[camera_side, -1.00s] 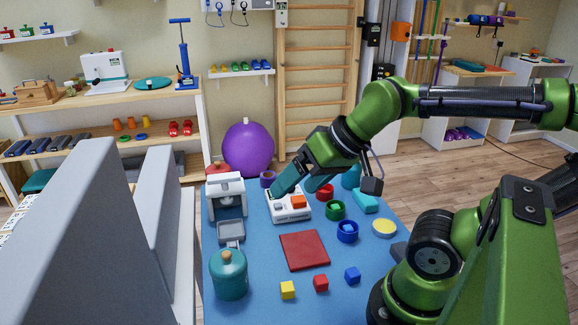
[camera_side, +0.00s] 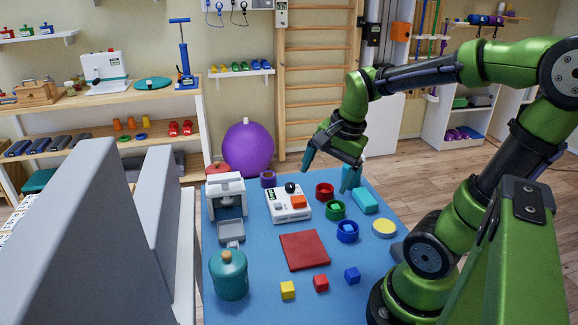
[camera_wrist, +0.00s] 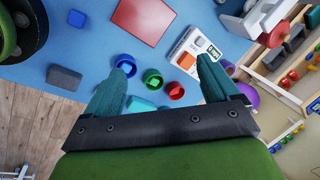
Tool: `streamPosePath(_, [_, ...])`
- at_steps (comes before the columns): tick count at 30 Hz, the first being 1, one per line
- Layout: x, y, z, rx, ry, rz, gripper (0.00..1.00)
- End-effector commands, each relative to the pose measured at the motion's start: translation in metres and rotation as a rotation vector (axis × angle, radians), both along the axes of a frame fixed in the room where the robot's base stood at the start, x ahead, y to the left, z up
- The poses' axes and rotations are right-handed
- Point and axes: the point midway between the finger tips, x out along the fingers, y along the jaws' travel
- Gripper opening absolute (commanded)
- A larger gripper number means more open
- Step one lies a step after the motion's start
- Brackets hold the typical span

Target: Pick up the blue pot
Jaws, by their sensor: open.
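The green pot (camera_wrist: 148,85) and red pot (camera_wrist: 176,97) lie between the fingers. My gripper (camera_side: 331,168) is open and empty, raised above the table's far side, behind and above the blue pot, not touching it.
A white device (camera_side: 278,214) with an orange block stands left of the pots. A teal block (camera_side: 365,202) and yellow disc (camera_side: 384,228) are to the right. A red mat (camera_side: 305,251), small cubes (camera_side: 321,283) and a teal jar (camera_side: 230,274) are nearer.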

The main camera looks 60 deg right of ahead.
Motion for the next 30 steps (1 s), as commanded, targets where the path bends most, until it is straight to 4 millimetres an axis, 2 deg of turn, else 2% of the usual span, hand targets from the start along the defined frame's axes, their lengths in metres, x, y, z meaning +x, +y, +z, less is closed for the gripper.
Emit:
streamPosePath(1, [-0.004, -0.014, -0.005, 0.039, 0.047, -0.173, 0.88])
streamPosePath(6, [-0.02, -0.05, -0.015, 0.137, 0.17, -0.756, 0.88])
streamPosePath(12, [-0.035, -0.069, -0.016, 0.189, 0.232, -1.314, 0.88])
streamPosePath(15, [-0.038, -0.07, -0.013, 0.205, 0.233, -1.483, 0.88])
streamPosePath(19, [-0.039, -0.068, -0.014, 0.219, 0.235, -1.597, 0.88])
streamPosePath(22, [-0.039, -0.068, -0.022, 0.222, 0.238, -1.621, 0.88])
streamPosePath(30, [-0.04, -0.067, -0.077, 0.22, 0.241, -1.619, 0.88])
